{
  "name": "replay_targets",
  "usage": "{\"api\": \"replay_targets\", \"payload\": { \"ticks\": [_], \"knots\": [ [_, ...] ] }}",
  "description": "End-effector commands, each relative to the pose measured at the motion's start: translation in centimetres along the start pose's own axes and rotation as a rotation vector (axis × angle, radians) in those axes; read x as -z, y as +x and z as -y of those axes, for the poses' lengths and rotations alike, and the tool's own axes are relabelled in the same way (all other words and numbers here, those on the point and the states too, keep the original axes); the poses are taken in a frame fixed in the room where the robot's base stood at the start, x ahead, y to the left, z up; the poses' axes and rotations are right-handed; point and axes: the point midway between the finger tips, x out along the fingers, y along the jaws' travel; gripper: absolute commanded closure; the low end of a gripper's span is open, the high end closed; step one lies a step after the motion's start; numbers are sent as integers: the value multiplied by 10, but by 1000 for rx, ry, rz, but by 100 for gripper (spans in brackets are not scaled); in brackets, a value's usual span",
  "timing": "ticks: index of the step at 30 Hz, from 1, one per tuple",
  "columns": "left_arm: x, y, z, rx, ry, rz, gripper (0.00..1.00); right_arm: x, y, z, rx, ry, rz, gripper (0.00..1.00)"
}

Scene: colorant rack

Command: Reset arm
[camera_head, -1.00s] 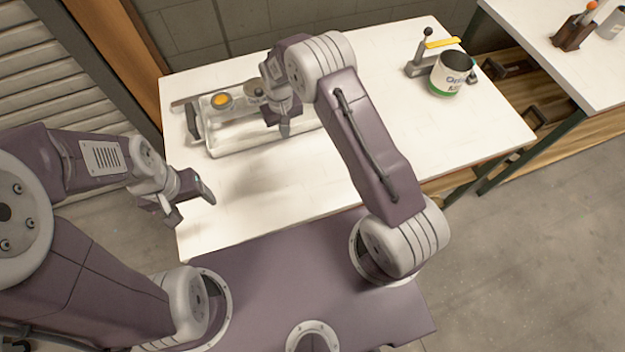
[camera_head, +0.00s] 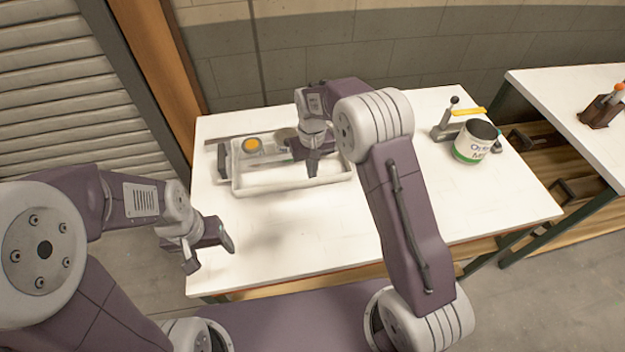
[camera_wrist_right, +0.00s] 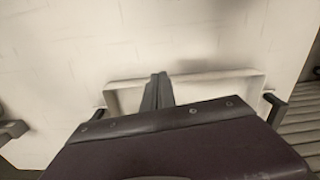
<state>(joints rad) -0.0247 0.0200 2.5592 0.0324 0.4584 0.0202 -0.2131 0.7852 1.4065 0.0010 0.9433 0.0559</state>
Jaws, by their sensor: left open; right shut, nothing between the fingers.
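My right gripper (camera_head: 312,172) is shut and empty, over the right part of a white tray (camera_head: 240,188) on the table. In the right wrist view, its closed fingers (camera_wrist_right: 158,88) are in front of the tray's rim (camera_wrist_right: 215,78). I cannot tell how high the fingers are above the tray.
A container with a yellow-orange top (camera_head: 252,146) is at the tray's back left. A green-and-white labelled can (camera_head: 472,146) and a device with a yellow lever (camera_head: 468,112) stand at the back right. The table's front middle is clear. A second table (camera_head: 570,105) is at right.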

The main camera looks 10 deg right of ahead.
Motion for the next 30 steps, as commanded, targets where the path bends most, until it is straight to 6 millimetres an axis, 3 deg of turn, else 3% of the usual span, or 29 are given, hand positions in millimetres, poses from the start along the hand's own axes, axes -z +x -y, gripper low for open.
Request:
{"api": "replay_targets", "payload": {
  "ticks": [12, 15, 17, 20, 23, 26, 30],
  "knots": [
    [0, 0, 0, 0, 0, 0, 29, 1, -7, -3, 0, 8, -3, 100],
    [0, 0, 0, 0, 0, 0, 29, 10, -33, -12, 2, 29, -59, 100],
    [0, 0, 0, 0, 0, 0, 29, 3, -56, -23, 3, 52, -85, 100],
    [0, 0, 0, 0, 0, 0, 29, -34, -80, -41, 4, 97, -94, 100],
    [0, 0, 0, 0, 0, 0, 29, -80, -87, -52, 6, 135, -100, 100],
    [0, 0, 0, 0, 0, 0, 29, -131, -82, -58, 7, 167, -103, 100],
    [0, 0, 0, 0, 0, 0, 29, -198, -58, -56, 9, 189, -88, 100]
  ]
}}
